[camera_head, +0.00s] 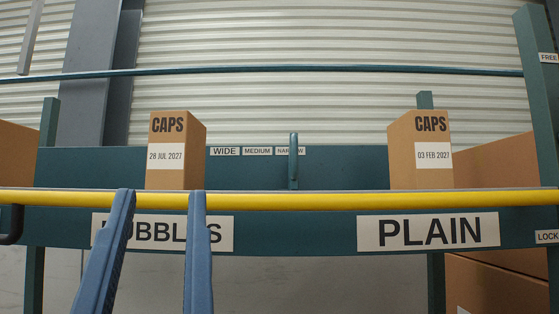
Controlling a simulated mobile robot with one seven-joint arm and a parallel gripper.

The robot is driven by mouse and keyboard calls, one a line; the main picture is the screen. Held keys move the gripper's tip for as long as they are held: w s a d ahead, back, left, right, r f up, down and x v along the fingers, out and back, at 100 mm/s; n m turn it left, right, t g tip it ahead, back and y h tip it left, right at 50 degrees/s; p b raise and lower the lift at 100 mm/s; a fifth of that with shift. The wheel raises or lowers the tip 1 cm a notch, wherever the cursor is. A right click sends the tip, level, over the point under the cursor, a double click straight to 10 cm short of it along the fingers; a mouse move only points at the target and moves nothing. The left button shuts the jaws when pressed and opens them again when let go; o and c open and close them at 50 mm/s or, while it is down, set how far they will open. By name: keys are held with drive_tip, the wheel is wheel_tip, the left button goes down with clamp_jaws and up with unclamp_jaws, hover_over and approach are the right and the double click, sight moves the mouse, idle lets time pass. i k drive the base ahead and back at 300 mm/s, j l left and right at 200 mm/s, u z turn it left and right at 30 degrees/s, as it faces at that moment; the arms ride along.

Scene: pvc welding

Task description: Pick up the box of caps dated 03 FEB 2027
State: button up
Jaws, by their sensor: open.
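The box of caps dated 03 FEB 2027 (430,178) is a brown carton with a white date label. It stands upright on the right part of the teal rack, above the PLAIN sign. A similar caps box dated 28 JUL 2027 (165,177) stands at the left. My gripper (161,196) shows as two blue fingers, apart and empty, at the lower left. The fingertips appear in front of the yellow bar, below the 28 JUL box in the picture. The 03 FEB box is well to their right. The yellow bar hides the bottoms of both boxes.
A yellow bar (300,201) runs across the full width in front of the boxes. A short teal post (293,162) stands between the boxes, beside the WIDE, MEDIUM and NARROW labels. A teal upright (540,100) and large brown cartons (495,172) are at the right.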

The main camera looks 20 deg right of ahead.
sight(419, 146)
drive_tip(key=z, duration=1.05)
drive_tip(key=j+z, duration=0.5)
drive_tip(key=k, duration=0.05)
